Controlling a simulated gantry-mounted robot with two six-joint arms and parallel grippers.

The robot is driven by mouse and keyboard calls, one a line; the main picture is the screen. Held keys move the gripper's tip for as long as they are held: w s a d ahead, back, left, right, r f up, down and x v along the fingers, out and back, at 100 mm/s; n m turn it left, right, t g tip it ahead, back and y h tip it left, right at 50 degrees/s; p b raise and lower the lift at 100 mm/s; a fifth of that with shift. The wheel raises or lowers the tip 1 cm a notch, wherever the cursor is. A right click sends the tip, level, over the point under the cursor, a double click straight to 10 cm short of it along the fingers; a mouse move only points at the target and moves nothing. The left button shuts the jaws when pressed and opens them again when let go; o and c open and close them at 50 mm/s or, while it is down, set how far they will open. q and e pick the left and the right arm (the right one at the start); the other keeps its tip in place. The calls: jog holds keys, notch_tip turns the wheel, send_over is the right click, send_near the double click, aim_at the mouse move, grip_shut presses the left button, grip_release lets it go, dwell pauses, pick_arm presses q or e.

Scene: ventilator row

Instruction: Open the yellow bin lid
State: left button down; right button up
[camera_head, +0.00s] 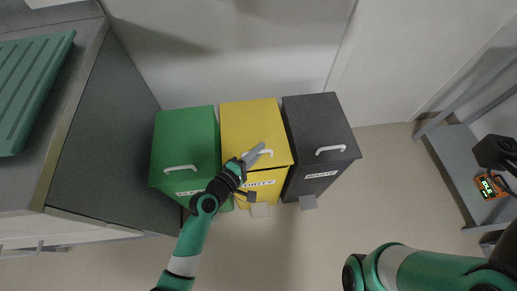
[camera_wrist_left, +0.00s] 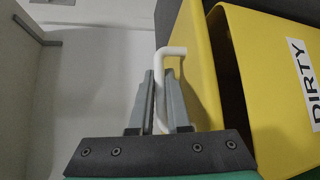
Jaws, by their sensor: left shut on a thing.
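The yellow bin (camera_head: 262,196) stands between two other bins, with its lid (camera_head: 250,118) on top and a white handle (camera_head: 267,152) near the lid's front edge. A "DIRTY" label (camera_wrist_left: 303,80) is on its front. My left gripper (camera_head: 255,152) is shut on the white handle, which also shows between the fingers in the left wrist view (camera_wrist_left: 172,51). In that view a shaded gap separates the lid's edge from the bin's front wall, so the lid appears slightly raised. My right gripper is not in view; part of the right arm shows at lower right.
A green bin (camera_head: 185,140) stands close on the left and a dark grey bin (camera_head: 318,120) close on the right, each with a white handle. A grey cabinet (camera_head: 105,130) is at left. An orange device (camera_head: 490,187) is at far right. Floor in front is clear.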

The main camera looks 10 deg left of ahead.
pick_arm(q)
jog(key=w+a+r+n+g+p, duration=0.1)
jog(key=w+r+p, duration=0.2)
jog(key=r+p, duration=0.2)
jog(key=w+a+r+n+g+p, duration=0.1)
jog(key=w+r+g+p, duration=0.1)
jog(key=r+p, duration=0.4)
jog(key=shift+w+r+p, duration=0.3)
jog(key=shift+w+r, duration=0.4)
jog(key=shift+w, duration=0.1)
